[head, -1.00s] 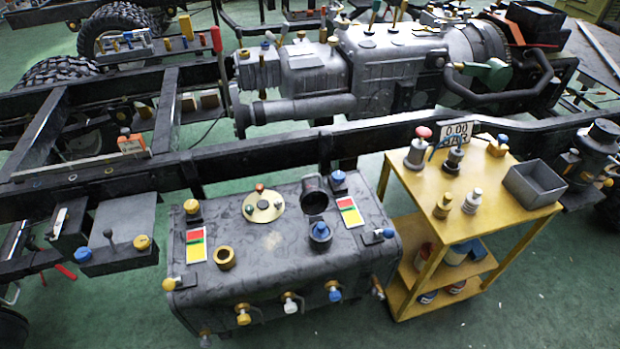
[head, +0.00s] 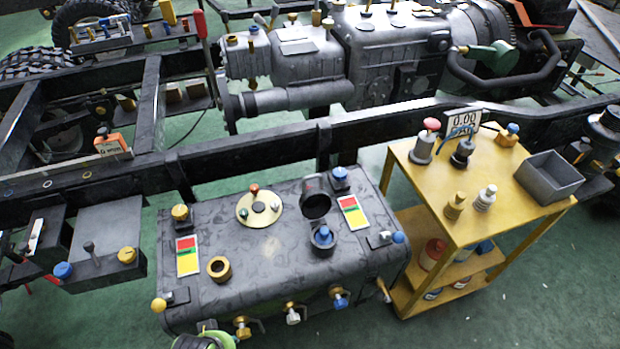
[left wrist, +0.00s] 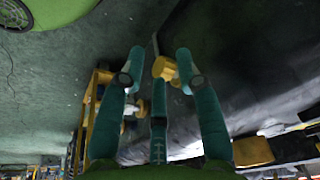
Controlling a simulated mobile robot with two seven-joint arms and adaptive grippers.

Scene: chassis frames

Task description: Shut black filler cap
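The black filler (head: 316,205) stands on top of the dark tank (head: 285,275), toward the back edge. Its round dark mouth faces the front and looks uncovered, with a raised black part behind it; I cannot tell the cap's exact angle. A green part of my left arm or hand (head: 205,340) shows at the bottom edge in the head view, in front of the tank and well away from the filler. In the left wrist view my left gripper (left wrist: 155,85) has its teal fingers spread. A yellow knob (left wrist: 165,68) appears between or beyond them, apparently not gripped. My right gripper is not in view.
A blue-capped filler (head: 322,238) stands just in front of the black one. A brass ring (head: 219,269), a round plate (head: 259,207) and a blue knob (head: 340,178) are also on the tank. A yellow cart (head: 420,180) stands right; the chassis rail (head: 260,150) runs behind.

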